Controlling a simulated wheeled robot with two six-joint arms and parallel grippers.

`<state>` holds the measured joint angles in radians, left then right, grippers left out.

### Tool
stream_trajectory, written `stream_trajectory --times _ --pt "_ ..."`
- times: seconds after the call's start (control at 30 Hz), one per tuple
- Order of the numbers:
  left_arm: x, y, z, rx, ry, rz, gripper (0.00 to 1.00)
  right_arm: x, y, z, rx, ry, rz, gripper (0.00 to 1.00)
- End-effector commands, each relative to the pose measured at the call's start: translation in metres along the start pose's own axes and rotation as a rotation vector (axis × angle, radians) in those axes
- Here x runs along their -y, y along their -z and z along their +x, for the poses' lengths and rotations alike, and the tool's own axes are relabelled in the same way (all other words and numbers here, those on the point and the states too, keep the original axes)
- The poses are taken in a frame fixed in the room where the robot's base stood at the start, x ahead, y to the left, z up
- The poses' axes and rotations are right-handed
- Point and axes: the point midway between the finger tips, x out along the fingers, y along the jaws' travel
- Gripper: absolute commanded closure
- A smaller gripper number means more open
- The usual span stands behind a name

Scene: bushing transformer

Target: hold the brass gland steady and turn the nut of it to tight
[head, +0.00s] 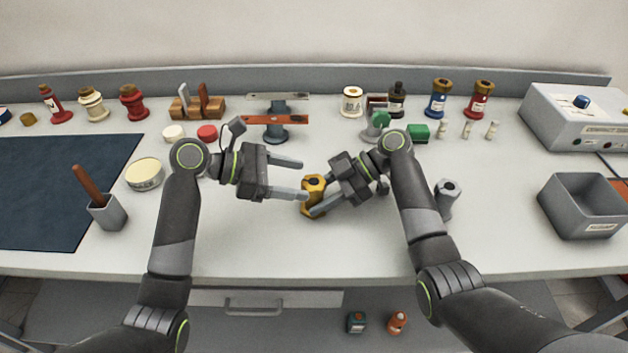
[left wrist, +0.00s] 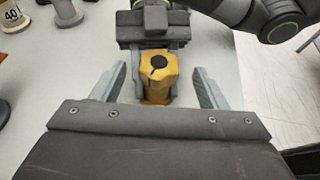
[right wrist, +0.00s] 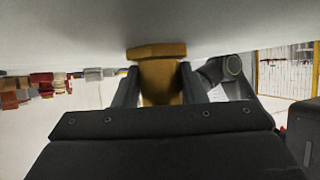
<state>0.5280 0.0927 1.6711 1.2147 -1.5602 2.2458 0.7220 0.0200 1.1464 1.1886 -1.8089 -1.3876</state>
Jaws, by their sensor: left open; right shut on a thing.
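The brass gland (head: 311,188) stands upright on the table near its front middle. Its dark-holed top, with the nut, shows in the left wrist view (left wrist: 158,66). My right gripper (head: 321,194) is shut on the gland's body from the right; in the right wrist view the body (right wrist: 160,84) sits between its fingers, with the wider base against the table. My left gripper (head: 303,179) is open at the gland's left. In the left wrist view its fingers (left wrist: 160,88) stand wide on either side of the gland, with gaps. The nut's tightness cannot be told.
A grey bushing (head: 447,198) stands right of my right arm. A grey bin (head: 583,207) and a control box (head: 578,115) are at the right. A tin (head: 144,174) and a brush cup (head: 108,213) are at the left. Bushings and bottles line the back.

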Motion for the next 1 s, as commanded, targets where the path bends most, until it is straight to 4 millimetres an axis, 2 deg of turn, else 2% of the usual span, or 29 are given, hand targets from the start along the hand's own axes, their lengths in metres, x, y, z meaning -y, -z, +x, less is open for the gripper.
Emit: stream_trajectory --times 0.1,0.3,0.67,0.77,1.0 --pt "0.001 -0.001 0.021 0.004 0.002 -0.001 0.32 0.001 -0.003 0.001 0.003 0.000 0.005 0.75" --pt "0.000 0.000 0.043 0.002 0.001 0.000 0.32 0.001 -0.003 0.001 0.003 0.001 0.005 0.75" --pt "0.000 0.000 0.048 0.000 -0.001 0.001 0.32 0.001 -0.003 0.001 0.003 0.001 0.005 0.75" --pt "0.000 0.000 0.048 0.000 -0.001 0.001 0.43 0.001 -0.003 0.001 0.003 0.001 0.005 0.75" --pt "0.000 0.000 0.048 0.001 0.000 0.001 0.74 0.001 -0.003 0.001 0.003 0.000 0.005 0.75"
